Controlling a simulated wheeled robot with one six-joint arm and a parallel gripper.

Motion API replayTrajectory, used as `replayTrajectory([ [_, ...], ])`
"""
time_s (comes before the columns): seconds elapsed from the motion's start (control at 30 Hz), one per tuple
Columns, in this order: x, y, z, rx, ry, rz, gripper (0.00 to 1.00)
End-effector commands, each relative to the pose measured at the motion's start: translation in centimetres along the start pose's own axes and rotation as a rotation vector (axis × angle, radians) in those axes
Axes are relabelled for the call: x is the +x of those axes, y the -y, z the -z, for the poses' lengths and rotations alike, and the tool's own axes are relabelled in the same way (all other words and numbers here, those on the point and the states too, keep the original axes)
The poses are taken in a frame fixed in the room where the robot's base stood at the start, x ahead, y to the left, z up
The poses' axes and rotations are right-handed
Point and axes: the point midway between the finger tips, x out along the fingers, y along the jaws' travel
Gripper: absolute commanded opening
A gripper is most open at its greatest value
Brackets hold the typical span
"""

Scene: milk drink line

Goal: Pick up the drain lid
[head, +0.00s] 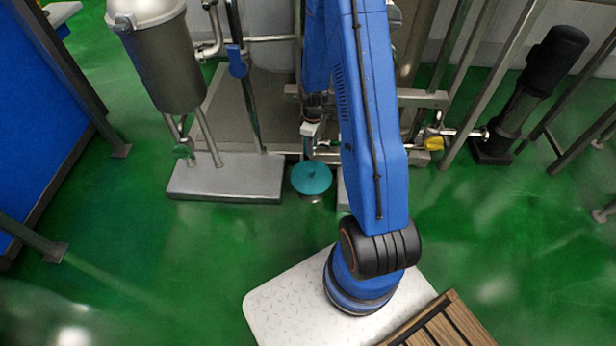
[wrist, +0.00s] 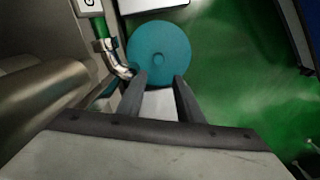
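The drain lid appears as a round teal disc (head: 311,180) with a small raised centre, low near the floor in the head view. A short pale metal piece shows just under its front edge. In the wrist view the lid (wrist: 159,45) lies beyond my fingertips, its face towards the camera. In the head view my arm comes down behind the lid.
A grey metal plinth (head: 226,180) stands left of the lid, below a steel vessel (head: 165,62). Steel pipes and frame posts are close behind. A yellow-handled valve (head: 433,143) and black pump (head: 535,85) are at the right. Green floor (head: 150,250) is clear at the front left.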

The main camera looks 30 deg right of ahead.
Motion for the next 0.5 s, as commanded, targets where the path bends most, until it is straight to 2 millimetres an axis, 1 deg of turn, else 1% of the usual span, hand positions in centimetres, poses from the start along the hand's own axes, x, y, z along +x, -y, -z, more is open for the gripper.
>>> replayTrajectory([
  [0.1, 1.8, 0.1, 0.0, 0.0, 0.002, 0.003, 0.33],
  [0.5, 7.4, 0.1, 0.0, 0.001, 0.002, 0.002, 0.33],
])
